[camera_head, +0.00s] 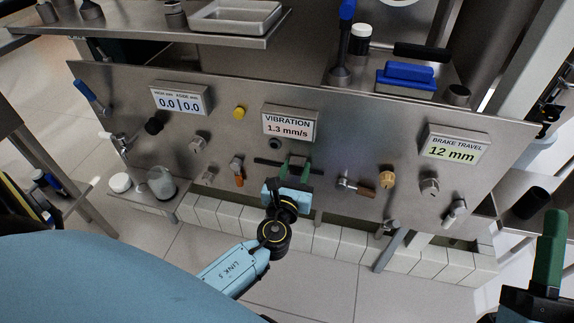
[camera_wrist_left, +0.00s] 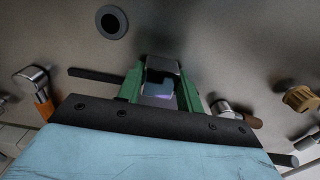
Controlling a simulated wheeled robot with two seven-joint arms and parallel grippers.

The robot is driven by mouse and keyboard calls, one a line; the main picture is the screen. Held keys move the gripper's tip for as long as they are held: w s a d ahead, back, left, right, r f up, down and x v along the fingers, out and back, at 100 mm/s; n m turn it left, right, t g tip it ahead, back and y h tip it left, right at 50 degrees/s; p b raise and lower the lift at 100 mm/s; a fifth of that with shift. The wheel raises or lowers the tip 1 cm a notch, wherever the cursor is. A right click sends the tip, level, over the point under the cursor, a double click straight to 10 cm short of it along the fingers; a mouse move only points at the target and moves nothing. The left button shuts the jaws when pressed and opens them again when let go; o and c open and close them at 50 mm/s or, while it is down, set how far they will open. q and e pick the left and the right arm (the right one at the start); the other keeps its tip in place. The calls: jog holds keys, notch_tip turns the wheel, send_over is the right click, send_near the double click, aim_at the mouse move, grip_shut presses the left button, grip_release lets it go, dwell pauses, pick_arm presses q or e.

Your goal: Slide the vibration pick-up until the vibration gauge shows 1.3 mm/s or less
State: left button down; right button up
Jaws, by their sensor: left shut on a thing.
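The vibration gauge (camera_head: 289,126) on the steel panel reads 1.3 mm/s. Below it, a dark horizontal rail (camera_head: 266,162) shows on both sides of my left gripper (camera_head: 294,168); its left part also shows in the left wrist view (camera_wrist_left: 95,73). My left gripper's green fingers are shut on the vibration pick-up, a grey block (camera_wrist_left: 162,67) seen between them in the left wrist view. In the head view the pick-up is mostly hidden by the gripper. My right gripper (camera_head: 548,255) is partly in view at the lower right, away from the panel; its opening cannot be judged.
A brake travel display (camera_head: 454,148) reads 12 mm, and another display (camera_head: 181,100) reads 0.0 | 0.0. An orange-handled lever (camera_head: 238,174) is left of my left gripper, and a brown-handled valve (camera_head: 357,187) is right. A yellow button (camera_head: 239,113) sits above left.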

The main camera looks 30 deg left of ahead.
pick_arm(q)
jog(key=shift+d, duration=0.15)
jog(key=c, duration=0.9)
grip_release()
jog(key=p+v, duration=0.2)
jog(key=v, duration=1.1)
jog(key=shift+s+d+p, duration=0.1)
jog(key=shift+s+p, duration=0.05)
jog(key=shift+p, duration=0.15)
pick_arm(e)
notch_tip(320, 180, down, 6)
jog(key=w+g+h, duration=0.1)
jog(key=w+g, duration=0.1)
jog(key=g, duration=0.3)
jog(key=shift+w+f+h, duration=0.15)
jog(key=shift+w+h, duration=0.05)
jog(key=shift+h, duration=0.1)
